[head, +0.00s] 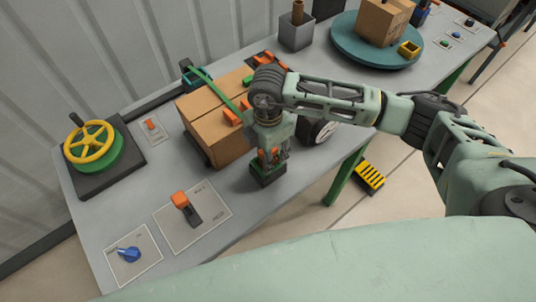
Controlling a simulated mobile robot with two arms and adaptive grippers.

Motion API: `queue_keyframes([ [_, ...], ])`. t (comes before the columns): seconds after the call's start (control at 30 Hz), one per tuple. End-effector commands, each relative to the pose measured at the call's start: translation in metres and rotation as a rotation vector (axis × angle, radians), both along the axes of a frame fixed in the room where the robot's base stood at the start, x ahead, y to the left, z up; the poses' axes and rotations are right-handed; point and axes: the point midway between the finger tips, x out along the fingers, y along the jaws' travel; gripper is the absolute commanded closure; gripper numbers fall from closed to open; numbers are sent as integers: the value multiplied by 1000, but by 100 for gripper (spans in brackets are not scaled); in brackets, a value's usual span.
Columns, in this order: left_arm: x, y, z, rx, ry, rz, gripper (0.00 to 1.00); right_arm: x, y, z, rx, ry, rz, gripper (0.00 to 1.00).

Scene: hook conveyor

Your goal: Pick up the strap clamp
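My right arm reaches in from the right, and its gripper (268,155) points down at the table just to the right of the cardboard box (212,138). Its fingers are around or directly above a small dark green block with orange parts (267,177), which may be the strap clamp. I cannot tell whether they touch it or are closed on it. A green strap (213,88) runs over the box, with an orange piece (232,117) at its near end. My wrist hides part of the box top. My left gripper is not in view.
The grey table (120,205) carries a yellow handwheel (90,144), an orange-handled lever (181,199), a blue knob (129,254) and a turntable (350,43) with a box on it. A dark round gauge or wheel (322,132) is partly hidden behind my forearm. The table's front edge is close to the gripper.

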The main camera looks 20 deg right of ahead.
Motion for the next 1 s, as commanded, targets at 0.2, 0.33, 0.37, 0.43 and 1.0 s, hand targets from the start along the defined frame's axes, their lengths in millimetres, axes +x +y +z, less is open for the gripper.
queue_keyframes([
  [0.2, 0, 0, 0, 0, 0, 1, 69, 0, 0, 0, 0, -1, 0, 83],
  [0.33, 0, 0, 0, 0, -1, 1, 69, 0, 0, 1, 1, -1, 0, 94],
  [0.37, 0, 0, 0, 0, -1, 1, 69, 0, 0, 1, 1, -1, 0, 97],
  [0.43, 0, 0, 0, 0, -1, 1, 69, 0, 0, 1, 1, -1, 0, 100],
  [1.0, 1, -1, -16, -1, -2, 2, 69, 2, 1, 24, 3, -6, 0, 100],
])
